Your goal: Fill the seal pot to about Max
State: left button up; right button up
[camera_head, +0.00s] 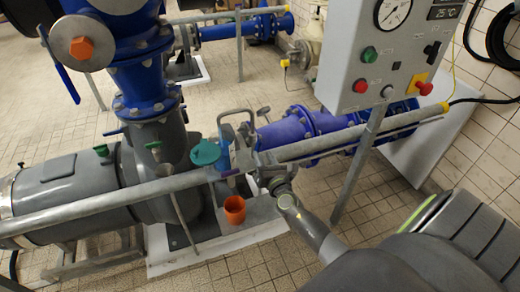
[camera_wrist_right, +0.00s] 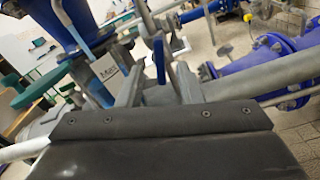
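My right gripper (camera_head: 241,135) reaches in from the lower right to the pipework in the middle of the head view. In the right wrist view its two fingers (camera_wrist_right: 158,90) stand apart, with a narrow blue lever-like part (camera_wrist_right: 158,58) between or just beyond them. A blue upright part (camera_head: 225,150), possibly the seal pot, is partly hidden beside the gripper. A teal disc (camera_head: 205,153) lies left of the gripper. The liquid level cannot be seen. My left gripper is not in view.
An orange cup (camera_head: 235,210) stands below the gripper. A grey rail (camera_head: 110,203) crosses in front of the grey pump (camera_head: 75,185). A control box (camera_head: 385,65) on a post and blue flanged pipes (camera_head: 300,130) stand to the right. The tiled floor in front is clear.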

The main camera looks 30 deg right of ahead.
aim_at(259, 149)
jog(key=shift+x, duration=1.9)
jog(key=shift+c, duration=0.2)
grip_shut()
